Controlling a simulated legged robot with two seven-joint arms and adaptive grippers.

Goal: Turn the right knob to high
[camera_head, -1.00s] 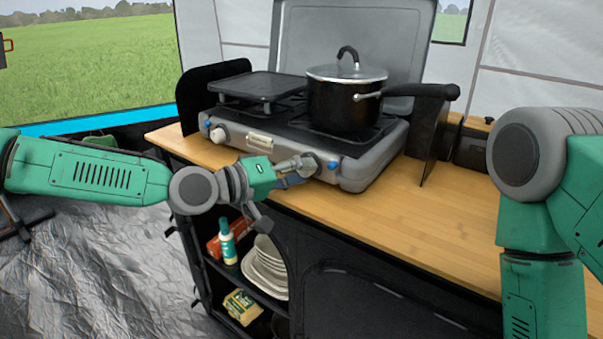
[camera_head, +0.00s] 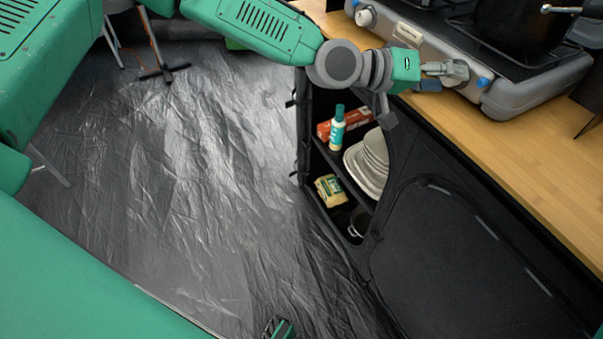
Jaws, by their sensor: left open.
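The grey camp stove (camera_head: 520,90) stands on the wooden counter at the top right. Its left knob (camera_head: 365,16) is pale and in plain view on the front panel. My left gripper (camera_head: 452,70) is open at the right end of that panel, next to a small blue part (camera_head: 485,83). The right knob is mostly or fully hidden by the gripper, so its setting and any contact cannot be told. My right gripper is not in view.
A dark pot (camera_head: 515,25) sits on the stove, cut off by the top edge. The wooden counter (camera_head: 530,150) is bare in front of it. Below, an open shelf holds plates (camera_head: 370,160), a bottle (camera_head: 337,130) and a yellow packet (camera_head: 330,190). Silvery floor (camera_head: 190,180) lies open to the left.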

